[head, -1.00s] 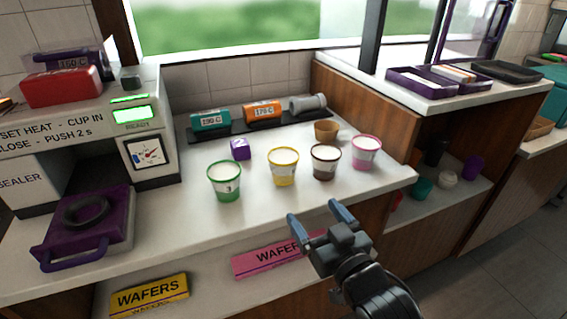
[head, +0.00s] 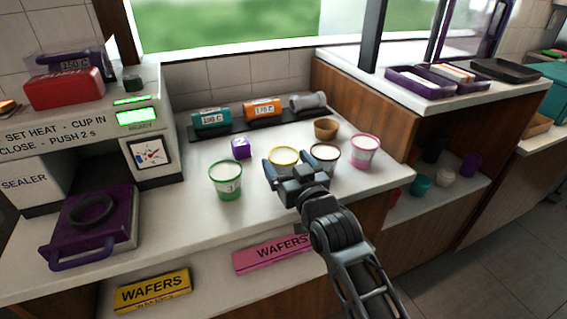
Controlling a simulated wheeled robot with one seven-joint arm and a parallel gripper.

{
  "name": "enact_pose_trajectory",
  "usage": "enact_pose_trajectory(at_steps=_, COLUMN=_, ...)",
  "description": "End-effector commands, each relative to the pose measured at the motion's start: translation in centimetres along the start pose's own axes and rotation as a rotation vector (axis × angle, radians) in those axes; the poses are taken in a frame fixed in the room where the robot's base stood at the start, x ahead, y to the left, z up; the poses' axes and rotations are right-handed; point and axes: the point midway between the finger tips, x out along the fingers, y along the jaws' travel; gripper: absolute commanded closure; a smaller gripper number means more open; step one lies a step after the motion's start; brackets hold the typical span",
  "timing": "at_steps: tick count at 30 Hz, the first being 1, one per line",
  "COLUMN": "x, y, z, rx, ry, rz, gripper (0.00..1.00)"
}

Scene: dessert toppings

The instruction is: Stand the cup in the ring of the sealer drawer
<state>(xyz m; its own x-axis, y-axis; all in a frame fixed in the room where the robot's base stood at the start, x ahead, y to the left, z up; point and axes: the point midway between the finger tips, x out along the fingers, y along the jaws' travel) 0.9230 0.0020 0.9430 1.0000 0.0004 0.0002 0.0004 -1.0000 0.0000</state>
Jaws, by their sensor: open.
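Several filled cups stand upright on the counter: a green-striped cup (head: 225,184), a yellow-rimmed cup (head: 284,155), a brown-rimmed cup (head: 324,153) and a pink-rimmed cup (head: 365,150). I cannot tell which one the task means. My gripper (head: 290,168) is open and empty, in front of and over the yellow and brown cups, hiding their lower parts. I cannot tell whether it touches them. The sealer's purple drawer (head: 118,228) is out at the left, with an empty dark ring (head: 92,211) on top and a purple handle in front.
The sealer (head: 155,118) stands at the left with a lit green display. A purple cube (head: 241,149), a small tan cup (head: 325,129) and a dark rack (head: 235,127) of rollers lie behind the cups. Counter between drawer and green cup is clear. Wafer boxes (head: 153,291) lie below.

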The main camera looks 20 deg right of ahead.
Motion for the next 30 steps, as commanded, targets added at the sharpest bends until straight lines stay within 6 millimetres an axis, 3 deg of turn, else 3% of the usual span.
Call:
enact_pose_trajectory(at_steps=8, x=0.32, y=0.04, z=0.03, rx=0.0, ry=0.0, rz=0.001, gripper=0.13)
enact_pose_trajectory(at_steps=24, x=0.3, y=0.03, z=-0.01, rx=0.0, ry=0.0, rz=0.0, gripper=0.64)
enact_pose_trajectory(at_steps=30, x=0.31, y=0.02, z=-0.21, rx=0.0, ry=0.001, rz=0.0, gripper=0.64)
